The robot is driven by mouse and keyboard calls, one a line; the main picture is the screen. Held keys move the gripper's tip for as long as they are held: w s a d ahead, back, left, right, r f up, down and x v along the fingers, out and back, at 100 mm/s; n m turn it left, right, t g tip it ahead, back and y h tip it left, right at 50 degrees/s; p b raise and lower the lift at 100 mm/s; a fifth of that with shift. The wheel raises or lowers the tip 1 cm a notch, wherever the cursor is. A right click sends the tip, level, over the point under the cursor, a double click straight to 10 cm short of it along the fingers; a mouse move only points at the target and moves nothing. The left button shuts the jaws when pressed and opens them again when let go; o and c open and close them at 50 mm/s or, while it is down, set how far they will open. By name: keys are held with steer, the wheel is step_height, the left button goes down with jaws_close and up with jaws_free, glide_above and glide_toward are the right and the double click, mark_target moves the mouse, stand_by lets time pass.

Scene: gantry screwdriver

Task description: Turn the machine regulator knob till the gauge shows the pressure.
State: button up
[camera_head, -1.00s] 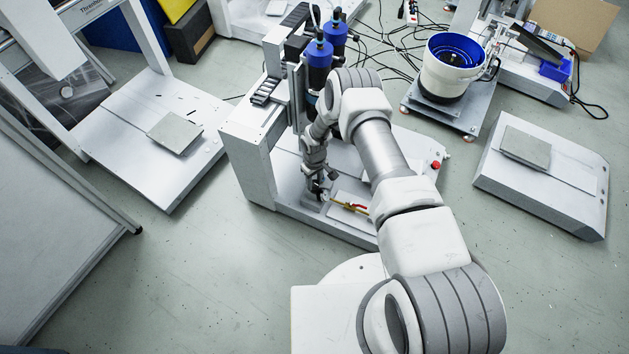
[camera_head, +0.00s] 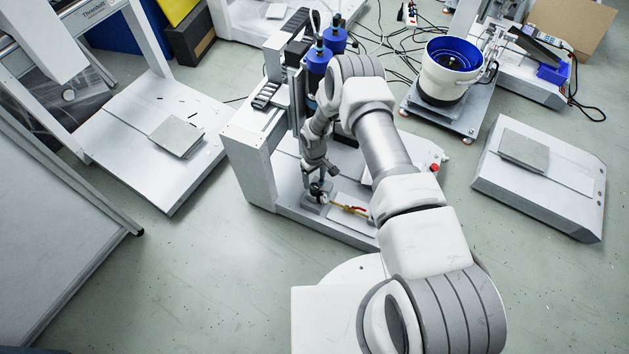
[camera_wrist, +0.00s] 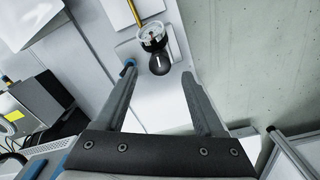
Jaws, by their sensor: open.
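The regulator's black knob (camera_wrist: 159,62) stands between my gripper's two fingertips (camera_wrist: 158,72) in the wrist view. A white line marks its top. The fingers are open, with a gap on each side of the knob. The round clear-faced gauge (camera_wrist: 152,36) sits just beyond the knob; its needle and figures are too small to read. In the head view my gripper (camera_head: 316,180) is over the machine's front left corner, with the gauge (camera_head: 323,200) just below it.
A brass pipe with a red-handled valve (camera_head: 351,208) lies right of the gauge on the machine base. Blue-topped cylinders (camera_head: 318,58) and the gantry column (camera_head: 247,165) stand behind and left of my arm. A red button (camera_head: 435,168) is at the base's right edge.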

mark_target(315, 187)
step_height(315, 187, up, 13)
steer(key=p, duration=0.3)
steer(key=shift+p, duration=0.4)
steer(key=shift+s, duration=0.1)
